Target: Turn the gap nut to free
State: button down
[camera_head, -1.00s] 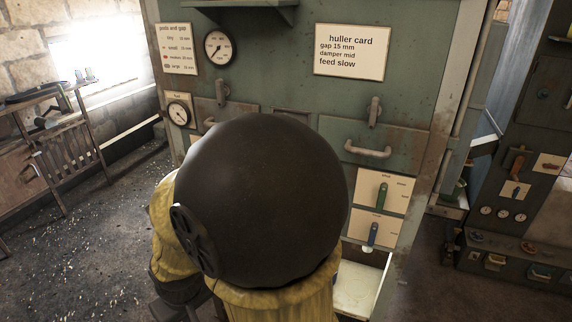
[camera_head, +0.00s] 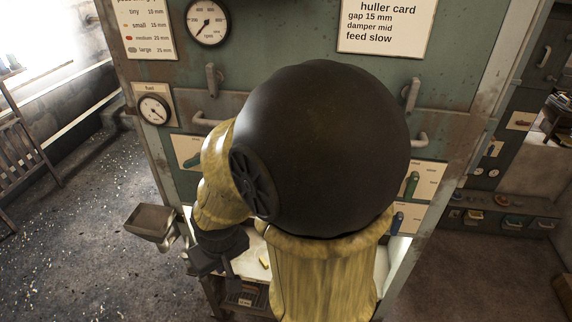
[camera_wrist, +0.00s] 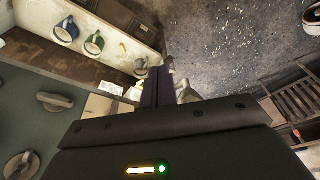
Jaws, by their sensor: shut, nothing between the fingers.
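My gripper (camera_head: 230,270) hangs at the lower left of my arm in the head view, beside the machine front. In the wrist view its dark fingers (camera_wrist: 163,88) are shut with nothing between them. I cannot pick out the gap nut for certain. White panels on the machine front carry a green lever (camera_head: 411,185) and a blue lever (camera_head: 397,222) right of my arm, apart from the gripper. Another green lever (camera_head: 192,160) shows left of my arm. My arm hides the middle of the machine front.
The huller card (camera_head: 385,25) reads gap 15 mm, damper mid, feed slow. Grey handles (camera_head: 213,80) stick out of the machine front. A small metal tray (camera_head: 150,221) juts out left of the gripper. A pale shelf (camera_head: 250,272) lies below. The floor at left is open.

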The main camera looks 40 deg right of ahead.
jog(key=shift+w, duration=0.1)
jog(key=w+d+r+m+g+h+p, duration=0.1)
jog(key=w+d+r+m+h, duration=0.1)
jog(key=r, duration=0.5)
jog(key=w+d+r+m+g+h+p, duration=0.1)
jog(key=w+d+r+m+h+p, duration=0.1)
jog(key=w+d+r+m, duration=0.3)
jog(key=w+d+r+m+g+h+p, duration=0.2)
jog(key=w+d+r+m, duration=0.2)
jog(key=r, duration=0.7)
jog(key=shift+d+h, duration=0.4)
jog(key=shift+d, duration=0.7)
jog(key=p+x, duration=0.5)
jog(key=x, duration=1.5)
jog(key=shift+w+d, duration=0.1)
